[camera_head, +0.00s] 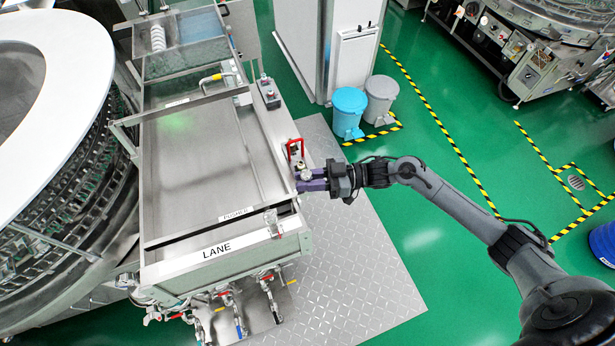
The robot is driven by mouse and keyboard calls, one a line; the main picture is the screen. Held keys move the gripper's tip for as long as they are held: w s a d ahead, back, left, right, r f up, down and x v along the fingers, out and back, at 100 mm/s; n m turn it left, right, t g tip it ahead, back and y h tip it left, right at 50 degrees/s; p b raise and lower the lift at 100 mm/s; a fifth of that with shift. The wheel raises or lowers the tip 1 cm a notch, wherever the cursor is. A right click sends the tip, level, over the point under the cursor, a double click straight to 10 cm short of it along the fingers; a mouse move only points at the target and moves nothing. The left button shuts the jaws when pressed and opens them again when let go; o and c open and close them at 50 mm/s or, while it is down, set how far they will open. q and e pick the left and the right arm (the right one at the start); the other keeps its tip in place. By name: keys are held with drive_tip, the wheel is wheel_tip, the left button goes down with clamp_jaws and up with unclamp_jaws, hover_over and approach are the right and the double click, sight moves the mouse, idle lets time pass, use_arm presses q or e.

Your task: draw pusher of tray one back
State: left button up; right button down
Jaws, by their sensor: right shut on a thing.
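The long steel tray (205,150) lies left of centre, with a plate marked LANE (216,250) on its near end. A bar marked PUSHER (236,214) crosses the tray close to its near end. My right gripper (303,180) is at the tray's right side, near the right end of the pusher bar. It is shut on a small fitting just below a red bracket (296,150). The jaws hide most of that fitting, and its link to the pusher bar cannot be made out. My left gripper is not in view.
A yellow-handled part (215,77) sits over the tray's far part. A round machine with a white ring (85,85) stands close on the left. Blue (348,108) and grey (381,96) bins stand behind my right arm. Valves (235,310) hang below the near end.

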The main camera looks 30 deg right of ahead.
drive_tip(key=shift+s+a+r, duration=0.1)
drive_tip(key=shift+s+a, duration=0.05)
drive_tip(key=c, duration=1.3)
unclamp_jaws()
drive_tip(key=shift+o, duration=1)
drive_tip(key=shift+s, duration=0.15)
drive_tip(key=shift+d, duration=0.2)
drive_tip(key=shift+s+d, duration=0.1)
drive_tip(key=shift+d, duration=0.15)
drive_tip(key=b+v, duration=0.3)
drive_tip(key=v, duration=0.7)
